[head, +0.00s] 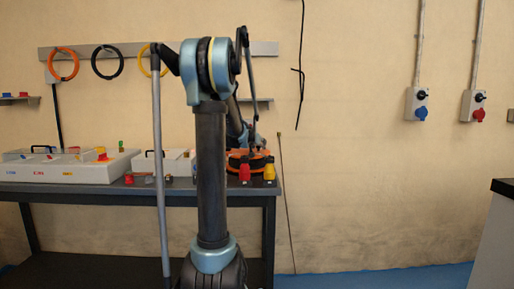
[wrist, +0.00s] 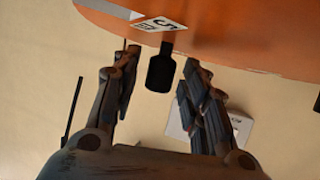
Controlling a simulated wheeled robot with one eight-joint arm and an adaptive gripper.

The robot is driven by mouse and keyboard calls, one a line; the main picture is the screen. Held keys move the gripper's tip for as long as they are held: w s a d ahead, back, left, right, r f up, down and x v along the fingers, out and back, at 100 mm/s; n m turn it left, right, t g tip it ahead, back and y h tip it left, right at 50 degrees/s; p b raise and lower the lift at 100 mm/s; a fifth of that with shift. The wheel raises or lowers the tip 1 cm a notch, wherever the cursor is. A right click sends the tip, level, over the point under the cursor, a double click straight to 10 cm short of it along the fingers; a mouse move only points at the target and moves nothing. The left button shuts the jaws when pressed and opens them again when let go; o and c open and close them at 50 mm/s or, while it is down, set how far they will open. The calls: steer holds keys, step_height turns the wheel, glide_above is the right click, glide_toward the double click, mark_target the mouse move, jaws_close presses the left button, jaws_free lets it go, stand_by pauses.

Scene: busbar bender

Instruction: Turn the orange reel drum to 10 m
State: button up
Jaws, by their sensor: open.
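The orange reel drum (wrist: 235,40) fills the top of the wrist view, with a white label (wrist: 160,24) reading 5 on its edge. A black handle-like piece (wrist: 160,73) hangs below the label, between the two fingers of my gripper (wrist: 158,58). The gripper is open, with a gap on both sides of the black piece, and no clear contact shows. In the head view, the orange drum (head: 240,156) sits at the right end of the bench, partly hidden by my arm. My gripper cannot be made out there.
The grey bench (head: 100,187) holds white boxes with buttons (head: 70,167) at left. Cable coils (head: 63,65) hang on the wall. The floor right of the bench is clear.

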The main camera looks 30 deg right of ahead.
steer(key=shift+r, duration=0.1)
step_height(320, 180, up, 10)
steer(key=shift+f, duration=0.15)
stand_by(0.4)
steer(key=shift+a+f, duration=0.1)
steer(key=shift+a, duration=0.05)
steer(key=c, duration=0.8)
steer(key=shift+s+a+f+m+g, duration=0.15)
steer(key=shift+a+f+m+g, duration=0.15)
steer(key=shift+m+g, duration=0.15)
jaws_close()
steer(key=s+a+f+m+g+y, duration=0.1)
steer(key=s+a+f+m+g, duration=0.1)
steer(key=s+a+m+g, duration=0.15)
steer(key=m+g+y, duration=0.1)
steer(key=m+g, duration=0.2)
steer(key=g, duration=0.1)
glide_toward(264, 154)
steer(key=shift+n, duration=0.3)
steer(key=x, duration=0.6)
steer(key=shift+d+f, duration=0.25)
steer(key=shift+d, duration=0.05)
